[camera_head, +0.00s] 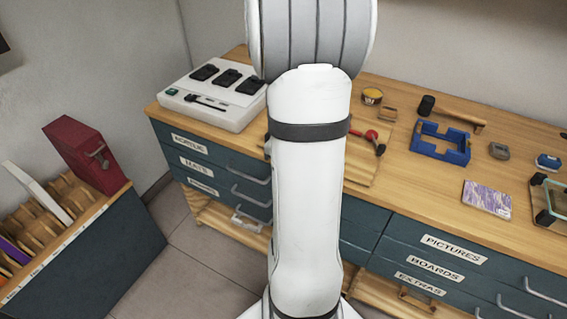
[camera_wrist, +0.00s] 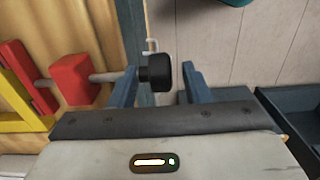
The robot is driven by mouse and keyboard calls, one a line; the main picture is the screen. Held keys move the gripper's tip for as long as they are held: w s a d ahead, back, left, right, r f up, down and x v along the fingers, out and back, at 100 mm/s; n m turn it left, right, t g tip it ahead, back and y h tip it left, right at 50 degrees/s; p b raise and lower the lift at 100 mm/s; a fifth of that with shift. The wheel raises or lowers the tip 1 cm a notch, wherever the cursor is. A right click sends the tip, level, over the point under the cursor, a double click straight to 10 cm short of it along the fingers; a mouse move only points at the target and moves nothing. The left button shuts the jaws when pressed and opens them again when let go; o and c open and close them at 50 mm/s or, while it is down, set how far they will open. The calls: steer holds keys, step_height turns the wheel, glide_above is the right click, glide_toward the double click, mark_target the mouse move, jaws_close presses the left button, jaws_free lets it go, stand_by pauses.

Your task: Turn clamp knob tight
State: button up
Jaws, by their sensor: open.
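The clamp's black knob (camera_wrist: 160,72) sits at the end of a grey rod (camera_wrist: 108,77) in the wrist view. The rod runs left to a red block (camera_wrist: 73,80) beside a yellow frame part (camera_wrist: 12,95) and a second red part (camera_wrist: 18,62). My gripper (camera_wrist: 159,69) is open, with one dark finger on each side of the knob. Gaps show between the knob and both fingers, wider on the right. The black and grey gripper body fills the lower part of this view. In the head view my arm hides the gripper, and I cannot make out the clamp's knob there.
The wooden bench top (camera_head: 440,185) carries a blue frame (camera_head: 440,143), a mallet (camera_head: 452,112) and a white machine (camera_head: 213,95). Drawers line the bench front. A rack (camera_head: 85,255) holding a red case (camera_head: 90,153) stands at left, with free floor between.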

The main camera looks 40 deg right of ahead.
steer(key=c, duration=0.8)
steer(key=shift+f, duration=0.1)
